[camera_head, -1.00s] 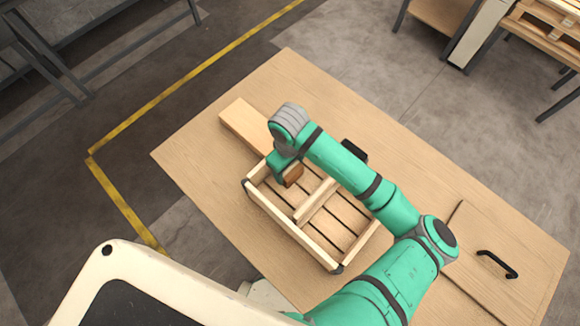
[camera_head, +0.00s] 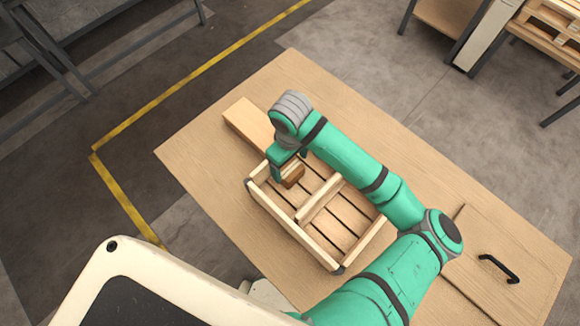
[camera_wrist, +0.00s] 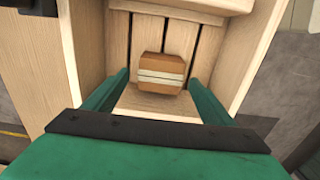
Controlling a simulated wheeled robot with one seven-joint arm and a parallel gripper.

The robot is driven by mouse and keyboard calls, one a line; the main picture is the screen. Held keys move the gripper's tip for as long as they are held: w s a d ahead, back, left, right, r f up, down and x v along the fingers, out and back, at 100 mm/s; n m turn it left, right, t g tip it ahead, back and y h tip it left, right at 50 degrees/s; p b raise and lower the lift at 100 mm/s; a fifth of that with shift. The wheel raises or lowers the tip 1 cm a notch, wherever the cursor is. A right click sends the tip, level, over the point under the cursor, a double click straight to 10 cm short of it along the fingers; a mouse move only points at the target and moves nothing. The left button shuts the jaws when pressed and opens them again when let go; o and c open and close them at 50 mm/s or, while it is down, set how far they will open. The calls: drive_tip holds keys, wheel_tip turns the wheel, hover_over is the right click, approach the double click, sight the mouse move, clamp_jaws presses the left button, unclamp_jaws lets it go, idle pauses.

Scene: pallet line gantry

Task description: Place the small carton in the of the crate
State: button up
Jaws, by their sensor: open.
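The small carton (camera_wrist: 161,73) is a brown block with a pale band around it. It sits in the left compartment of the wooden crate (camera_head: 292,231), on or just above the slats. The carton also shows below my gripper in the head view (camera_head: 292,177). My gripper (camera_wrist: 159,80) is open, with one green finger to each side of the carton in the wrist view and gaps between. The carton lies around or just beyond the fingertips. My wrist hides part of the crate's far left corner in the head view.
A divider (camera_head: 320,199) splits the crate, and the right compartment looks empty. A pale wooden block (camera_head: 247,124) lies on the table (camera_head: 205,178) just behind the crate's left end. A panel with a black handle (camera_head: 498,268) is at the right. Crate walls stand close around my gripper.

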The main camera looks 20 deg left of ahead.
sight(291, 168)
wheel_tip(291, 168, up, 8)
idle(0.4)
drive_tip(key=shift+w, duration=0.1)
